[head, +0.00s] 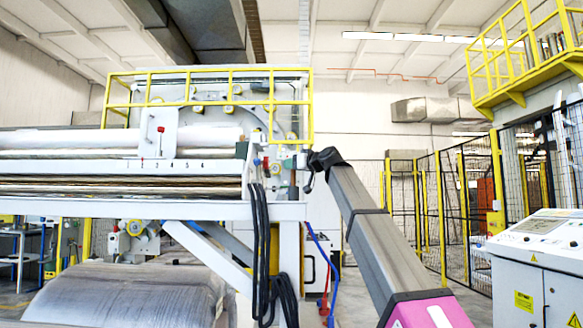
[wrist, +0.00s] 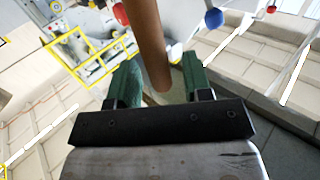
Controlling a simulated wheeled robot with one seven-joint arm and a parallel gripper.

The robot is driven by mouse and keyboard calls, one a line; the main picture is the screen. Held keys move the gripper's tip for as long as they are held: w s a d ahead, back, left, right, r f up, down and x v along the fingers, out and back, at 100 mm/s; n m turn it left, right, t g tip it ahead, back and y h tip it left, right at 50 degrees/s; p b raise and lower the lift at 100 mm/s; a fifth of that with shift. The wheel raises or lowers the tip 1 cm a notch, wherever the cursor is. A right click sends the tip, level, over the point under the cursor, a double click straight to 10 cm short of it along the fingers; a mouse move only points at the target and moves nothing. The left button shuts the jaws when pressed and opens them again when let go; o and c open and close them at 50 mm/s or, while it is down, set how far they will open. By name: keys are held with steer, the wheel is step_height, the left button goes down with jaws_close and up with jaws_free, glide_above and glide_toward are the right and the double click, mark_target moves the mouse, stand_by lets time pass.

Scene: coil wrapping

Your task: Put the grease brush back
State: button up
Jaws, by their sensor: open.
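In the wrist view, my gripper (wrist: 160,64) has its two green fingers apart. A brown round rod (wrist: 149,35) comes down from the top edge between the fingers, and its rounded lower end shows near the gripper's base. It looks like the wooden handle of the grease brush; no bristles show. I cannot tell whether either finger touches it. In the head view, my arm reaches up from the lower right to the right end of the machine. My fingers and the brush cannot be made out there, and no holder for the brush is clear.
The wrapping machine (head: 225,211) fills the left, with a large grey coil (head: 130,296) below it. Black cables (head: 262,240) hang at its right end. A control console (head: 540,262) stands at right, before a yellow-posted mesh fence (head: 430,215). Red (wrist: 271,8) and blue (wrist: 213,18) knobs show near my fingers.

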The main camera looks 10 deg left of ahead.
steer(key=v, duration=1)
steer(key=shift+s+d, duration=0.25)
